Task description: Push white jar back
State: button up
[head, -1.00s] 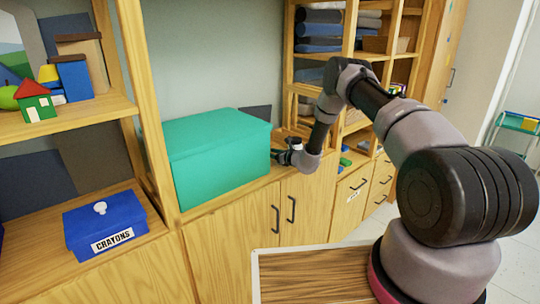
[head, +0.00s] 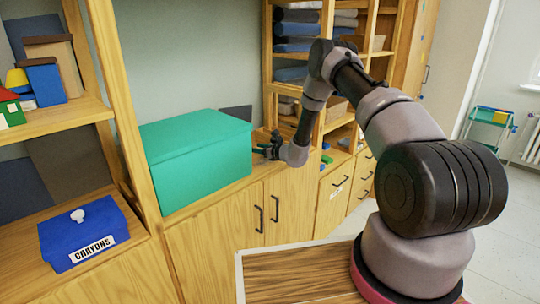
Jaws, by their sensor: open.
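I cannot make out a white jar in the head view. My gripper (head: 268,147) is at the right side of a large green box (head: 198,160), above the wooden counter. It looks small and dark here, with its jaws open. What lies between or behind the jaws is too small to tell, and the green box and my wrist cover part of that spot.
A blue crayons box (head: 84,232) with a white knob stands on the lower left shelf. Open shelves with folded cloths (head: 297,38) rise behind my arm. A wooden cabinet front (head: 235,230) lies below the counter. A green cart (head: 490,118) stands far right.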

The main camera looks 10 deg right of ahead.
jog(key=f+v, duration=0.2)
jog(key=v, duration=1.1)
jog(key=shift+s+d+f, duration=0.2)
jog(key=shift+d+f, duration=0.05)
jog(key=s+a+r+n+g+y, duration=0.2)
jog(key=a+r+n, duration=0.1)
jog(key=r, duration=0.5)
jog(key=s+a+r+n+g+y, duration=0.2)
jog(key=a+r+n, duration=0.15)
jog(key=r, duration=0.45)
jog(key=s+a+r+n+g, duration=0.2)
jog(key=s+r+n+g, duration=0.3)
jog(key=s+r+n, duration=0.6)
jog(key=s+d+r+n+t+h, duration=0.1)
jog(key=s+d+r+n+h, duration=0.2)
jog(key=s, duration=0.9)
jog(key=s+d+r+n+t+h, duration=0.2)
jog(key=s+d+r+n+h, duration=0.2)
jog(key=s+d+r+h, duration=0.4)
jog(key=s+d+r, duration=0.2)
jog(key=s+r, duration=0.2)
jog(key=shift+d, duration=0.2)
